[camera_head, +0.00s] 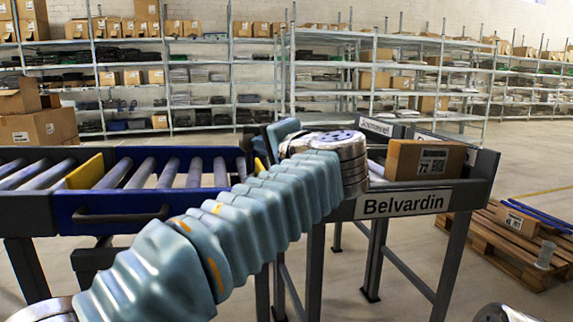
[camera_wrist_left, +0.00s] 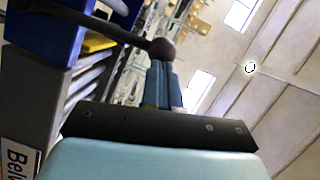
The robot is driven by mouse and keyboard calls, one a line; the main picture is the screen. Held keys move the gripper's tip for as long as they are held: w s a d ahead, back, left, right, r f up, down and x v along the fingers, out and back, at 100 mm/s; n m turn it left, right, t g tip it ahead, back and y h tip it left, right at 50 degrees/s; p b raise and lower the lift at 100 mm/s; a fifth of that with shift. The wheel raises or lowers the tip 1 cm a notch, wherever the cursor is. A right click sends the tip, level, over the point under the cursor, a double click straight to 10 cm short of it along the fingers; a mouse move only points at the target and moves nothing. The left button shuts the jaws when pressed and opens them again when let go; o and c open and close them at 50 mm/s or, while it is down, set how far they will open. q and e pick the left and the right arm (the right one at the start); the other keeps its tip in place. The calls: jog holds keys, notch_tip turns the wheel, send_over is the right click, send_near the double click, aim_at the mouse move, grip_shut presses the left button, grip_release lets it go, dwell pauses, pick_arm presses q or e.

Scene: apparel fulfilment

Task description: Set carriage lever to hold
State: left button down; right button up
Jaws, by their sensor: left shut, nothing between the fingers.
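The blue carriage (camera_head: 160,205) with grey rollers stands at the left of the head view, with a dark bar handle on its front. Its lever shows in the left wrist view as a dark rod ending in a round brown knob (camera_wrist_left: 162,48). My left gripper (camera_wrist_left: 162,68) is shut and empty, with its blue fingertips right at the knob; whether they touch cannot be told. In the head view my left gripper (camera_head: 268,143) is beyond my wrist at the carriage's right end, and my arm hides the lever. My right gripper is not in view.
A dark stand labelled Belvardin (camera_head: 405,203) holds a cardboard box (camera_head: 425,160) right of my left wrist. Yellow plates stand at the rollers, one at the left (camera_head: 86,172). A wooden pallet (camera_head: 500,245) lies on the floor at right. Shelves line the back.

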pick_arm(q)
jog(key=s+a+n+h+b, duration=0.1)
jog(key=s+a+n+b, duration=0.1)
jog(key=a, duration=0.4)
jog(key=shift+a+f+n+b, duration=0.15)
jog(key=shift+f+n+b, duration=0.15)
jog(key=shift+n+b, duration=0.8)
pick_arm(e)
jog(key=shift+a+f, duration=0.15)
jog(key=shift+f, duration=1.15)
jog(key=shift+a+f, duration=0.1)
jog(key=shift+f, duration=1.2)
pick_arm(q)
jog(key=shift+r, duration=0.1)
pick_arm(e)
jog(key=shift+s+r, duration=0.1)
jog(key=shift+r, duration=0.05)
